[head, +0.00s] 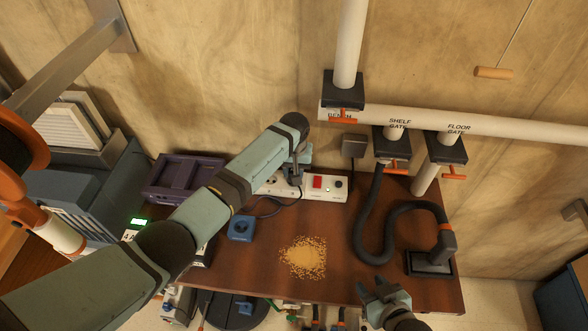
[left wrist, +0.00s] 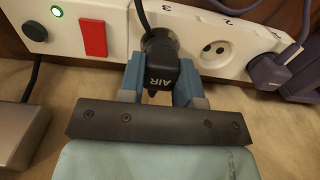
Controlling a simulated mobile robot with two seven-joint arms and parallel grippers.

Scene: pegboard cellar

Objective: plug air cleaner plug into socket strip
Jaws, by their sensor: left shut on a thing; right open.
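The white socket strip (head: 334,196) lies along the back of the brown bench, against the wall. In the left wrist view the strip (left wrist: 119,22) shows a red switch, a green-lit button and a bare round socket. My left gripper (head: 297,166) is at the strip, shut on the dark air cleaner plug (left wrist: 160,70) marked AIR. The plug overlaps the strip's face between the red switch and the bare socket. The gripper hides its front, so I cannot tell whether it is seated. Its cord rises behind it. My right gripper (head: 386,300) is open and empty at the bench's front edge.
A purple-grey plug (left wrist: 268,71) sits at the strip's other end. A purple crate (head: 184,178), a blue block (head: 240,228) and a crumb heap (head: 303,257) are on the bench. A black hose (head: 367,225) curves over its right side. A grey box (left wrist: 20,125) is near the left gripper.

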